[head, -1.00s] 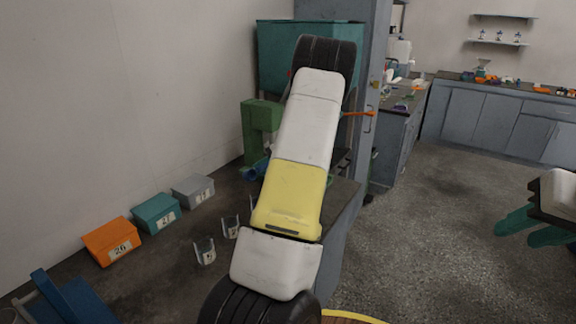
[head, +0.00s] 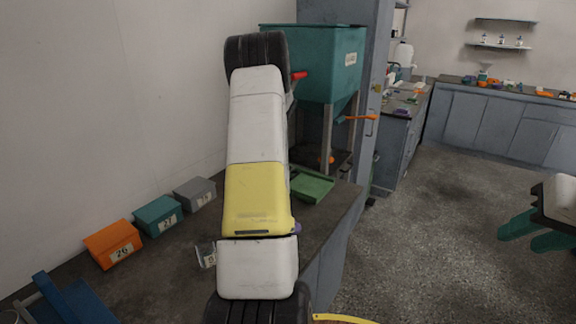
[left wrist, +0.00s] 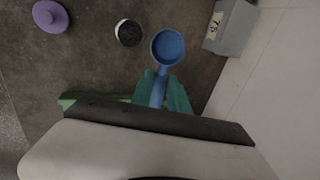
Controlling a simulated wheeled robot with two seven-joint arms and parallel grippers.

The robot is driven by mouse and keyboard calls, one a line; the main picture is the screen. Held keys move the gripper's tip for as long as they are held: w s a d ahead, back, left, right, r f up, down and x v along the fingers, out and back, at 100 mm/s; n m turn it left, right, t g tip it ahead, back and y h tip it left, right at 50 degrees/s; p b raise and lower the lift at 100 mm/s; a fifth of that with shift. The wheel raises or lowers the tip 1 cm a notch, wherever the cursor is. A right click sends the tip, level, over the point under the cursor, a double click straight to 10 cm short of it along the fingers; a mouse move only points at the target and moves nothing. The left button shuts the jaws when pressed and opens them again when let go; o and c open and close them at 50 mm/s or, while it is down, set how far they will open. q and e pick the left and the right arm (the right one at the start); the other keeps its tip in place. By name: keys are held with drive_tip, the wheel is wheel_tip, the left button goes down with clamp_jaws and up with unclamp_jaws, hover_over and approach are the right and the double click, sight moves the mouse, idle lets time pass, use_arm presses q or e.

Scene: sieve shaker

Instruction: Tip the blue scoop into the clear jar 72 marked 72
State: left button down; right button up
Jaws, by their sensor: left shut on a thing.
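In the left wrist view my left gripper (left wrist: 160,92) is shut on the handle of the blue scoop (left wrist: 167,47). The scoop's round bowl points away from the fingers; its inside looks blue, and I cannot tell what it holds. A small round jar (left wrist: 129,33) with a pale rim and dark inside is just left of the bowl, apart from it in the picture. Its marking cannot be read. In the head view one clear jar (head: 206,256) shows at the left edge of my left arm, which hides the scoop and left gripper. My right gripper (head: 515,233) is open and empty at the right.
Orange (head: 113,243), teal (head: 157,215) and grey (head: 194,193) labelled boxes line the wall. A purple round thing (left wrist: 50,16) lies left of the jar. A blue object (head: 68,300) is front left.

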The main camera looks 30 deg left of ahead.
use_arm(q)
drive_tip(key=shift+r+h, duration=0.1)
drive_tip(key=shift+h, duration=0.5)
drive_tip(key=shift+a+h, duration=0.2)
drive_tip(key=shift+h, duration=0.1)
drive_tip(key=shift+a+r+h, duration=0.1)
drive_tip(key=shift+r+h, duration=0.05)
drive_tip(key=shift+h, duration=0.95)
drive_tip(key=shift+w+r+h, duration=0.1)
drive_tip(key=shift+r+h, duration=0.1)
drive_tip(key=shift+h, duration=0.5)
drive_tip(key=shift+d, duration=0.25)
